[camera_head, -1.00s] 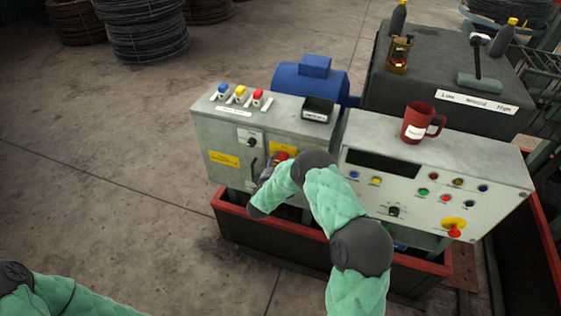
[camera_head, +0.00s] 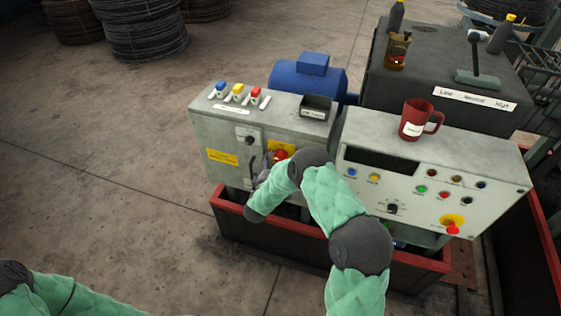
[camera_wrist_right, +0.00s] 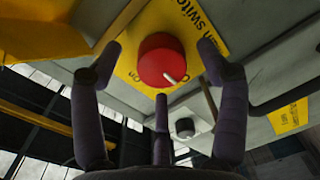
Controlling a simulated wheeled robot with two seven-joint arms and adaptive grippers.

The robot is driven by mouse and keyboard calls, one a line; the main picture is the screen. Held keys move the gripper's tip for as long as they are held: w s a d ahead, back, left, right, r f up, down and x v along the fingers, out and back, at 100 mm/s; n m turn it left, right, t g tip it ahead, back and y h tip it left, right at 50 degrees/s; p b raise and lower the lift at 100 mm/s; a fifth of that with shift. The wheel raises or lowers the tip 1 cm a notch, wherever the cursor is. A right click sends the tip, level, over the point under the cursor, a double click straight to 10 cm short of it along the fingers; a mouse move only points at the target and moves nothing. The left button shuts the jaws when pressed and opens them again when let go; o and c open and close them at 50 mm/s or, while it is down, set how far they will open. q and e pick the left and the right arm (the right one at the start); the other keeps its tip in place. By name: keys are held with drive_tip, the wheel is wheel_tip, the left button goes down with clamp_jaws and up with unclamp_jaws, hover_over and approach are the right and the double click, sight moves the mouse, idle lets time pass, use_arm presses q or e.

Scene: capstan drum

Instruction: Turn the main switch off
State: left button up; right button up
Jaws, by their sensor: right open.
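The main switch is a red round knob (camera_wrist_right: 161,60) on a yellow plate (camera_wrist_right: 134,72) with "ON" and partly hidden "switch" lettering. A white mark on the knob points to the lower right in the right wrist view. In the head view the knob (camera_head: 281,155) shows on the front of the left grey cabinet, partly behind my right arm. My right gripper (camera_head: 263,174) is in front of that cabinet. In the right wrist view its open fingers (camera_wrist_right: 160,76) stand either side of the knob, with a third finger below; contact cannot be told. My left gripper is outside the view.
A black lever handle (camera_head: 253,166) and a small knob (camera_head: 247,140) are beside the switch. The right control panel (camera_head: 400,190) carries several buttons and a red emergency knob (camera_head: 452,227). A red mug (camera_head: 412,121) stands on top. A red-rimmed trough (camera_head: 228,206) runs below.

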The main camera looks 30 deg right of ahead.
drive_tip(key=v, duration=1)
drive_tip(key=shift+s, duration=0.2)
drive_tip(key=shift+a+f, duration=0.1)
drive_tip(key=shift+f, duration=0.1)
